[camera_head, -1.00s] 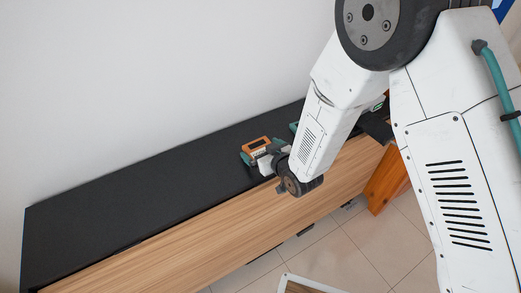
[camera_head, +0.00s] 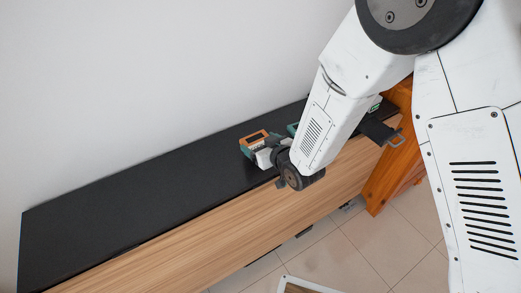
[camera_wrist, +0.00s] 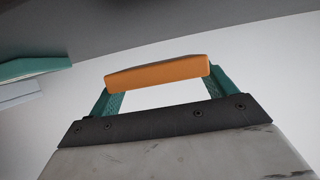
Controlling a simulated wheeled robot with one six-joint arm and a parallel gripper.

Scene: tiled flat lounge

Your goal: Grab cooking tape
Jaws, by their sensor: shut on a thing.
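My gripper (camera_head: 274,141) is low over the black top of the long cabinet, close to its front edge. Orange and teal parts with a pale block show at its end in the head view. In the wrist view an orange bar on teal sides, a dark screwed strip and a worn grey body fill the middle; a teal and pale part shows at the left edge. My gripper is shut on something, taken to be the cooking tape. I cannot make out the tape's shape or its contact with the jaws in either view.
The long cabinet has a black top (camera_head: 130,206) and a wood front (camera_head: 185,228). A white wall (camera_head: 150,80) rises right behind it. An orange wooden piece (camera_head: 385,185) stands at its right end. The left part of the top is bare. Tiled floor (camera_head: 330,245) lies in front.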

